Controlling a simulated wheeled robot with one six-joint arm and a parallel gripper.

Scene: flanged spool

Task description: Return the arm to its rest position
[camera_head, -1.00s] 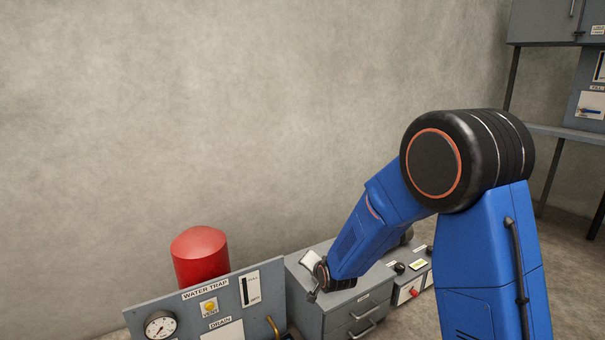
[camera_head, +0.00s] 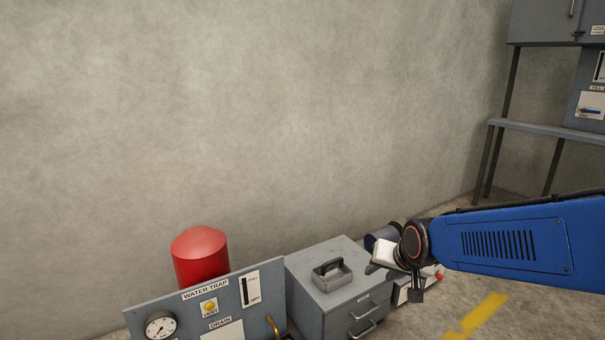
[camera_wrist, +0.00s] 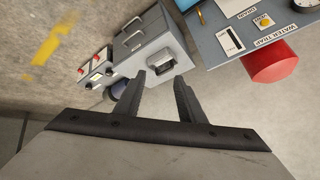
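My arm stretches in from the right in the head view, and my gripper (camera_head: 372,268) is at its left end, to the right of the grey drawer cabinet (camera_head: 310,300). In the wrist view my gripper (camera_wrist: 159,78) has two dark fingers standing apart with nothing between them. A dark blue-grey round thing, perhaps the spool (camera_head: 378,236), shows just behind my gripper in the head view, partly hidden by it. It also shows beside the cabinet in the wrist view (camera_wrist: 118,88). I cannot tell what it rests on.
A grey handled box (camera_head: 332,280) sits on the cabinet. The water trap panel (camera_head: 190,312) with a red tank (camera_head: 200,258) stands at left. A small control panel (camera_wrist: 97,68) is beside the cabinet. A shelf frame (camera_head: 545,129) stands at right. Open floor has a yellow mark (camera_head: 478,318).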

